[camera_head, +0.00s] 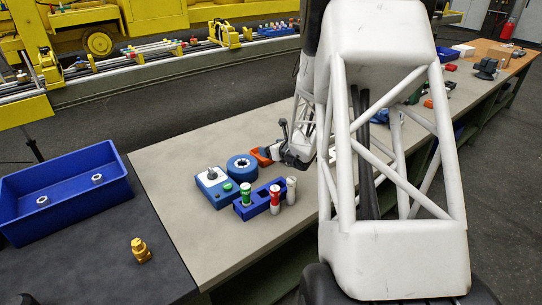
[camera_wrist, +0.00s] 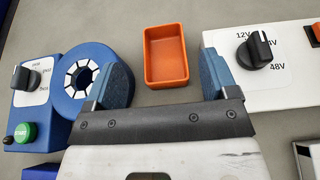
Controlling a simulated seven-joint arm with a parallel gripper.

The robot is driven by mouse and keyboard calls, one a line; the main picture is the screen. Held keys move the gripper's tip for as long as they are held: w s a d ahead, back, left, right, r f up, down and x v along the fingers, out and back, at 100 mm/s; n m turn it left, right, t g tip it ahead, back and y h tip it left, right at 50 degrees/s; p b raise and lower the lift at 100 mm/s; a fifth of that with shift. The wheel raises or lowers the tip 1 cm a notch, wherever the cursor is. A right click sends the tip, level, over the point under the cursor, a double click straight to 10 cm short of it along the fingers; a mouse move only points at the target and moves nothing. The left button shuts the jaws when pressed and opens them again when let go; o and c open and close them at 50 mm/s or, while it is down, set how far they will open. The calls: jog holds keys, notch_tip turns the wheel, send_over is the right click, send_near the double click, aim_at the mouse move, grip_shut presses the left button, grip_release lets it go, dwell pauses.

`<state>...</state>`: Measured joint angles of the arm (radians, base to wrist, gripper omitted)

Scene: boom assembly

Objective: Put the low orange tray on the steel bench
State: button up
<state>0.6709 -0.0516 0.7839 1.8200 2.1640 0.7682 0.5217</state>
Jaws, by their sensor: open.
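The low orange tray (camera_wrist: 166,55) lies empty on a light grey bench top (camera_head: 180,150), just beyond and between my fingertips in the wrist view. In the head view the tray (camera_head: 259,158) shows only in part beside my gripper (camera_head: 272,152). My gripper (camera_wrist: 165,72) is open, with one blue finger on each side and nothing between them. A dark grey bench top (camera_head: 95,265) adjoins at the left. I cannot tell by looks which of the two is the steel bench.
A blue ring-shaped part (camera_wrist: 84,80) sits close to my left finger, beside a blue switch box (camera_wrist: 35,75). A white voltage box (camera_wrist: 265,60) is close on the right. A blue holder (camera_head: 258,200) with cylinders, a blue bin (camera_head: 65,205) and a brass fitting (camera_head: 141,250) stand nearby.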

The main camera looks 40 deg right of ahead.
jog(key=shift+r, duration=1.2)
jog(key=s+a+r+n+g+y, duration=0.25)
jog(key=a+r+n, duration=0.3)
jog(key=a, duration=0.45)
jog(key=s+a+r+n+g+y, duration=0.2)
jog(key=s+a+r+n, duration=0.3)
jog(key=a, duration=0.5)
jog(key=s+a+r+n+g+y, duration=0.2)
jog(key=a+r+n, duration=0.2)
jog(key=a+n, duration=0.4)
jog(key=s+a+r+n+g+h, duration=0.2)
jog(key=s+a+r+n+g, duration=0.15)
jog(key=s+a+n, duration=0.7)
jog(key=s+r+n+g+h, duration=0.1)
jog(key=s+n+h, duration=0.3)
jog(key=s, duration=1.2)
jog(key=n, duration=0.2)
jog(key=shift+s+a+r+n+h, duration=0.2)
jog(key=shift+n+h, duration=0.15)
jog(key=shift+n, duration=0.05)
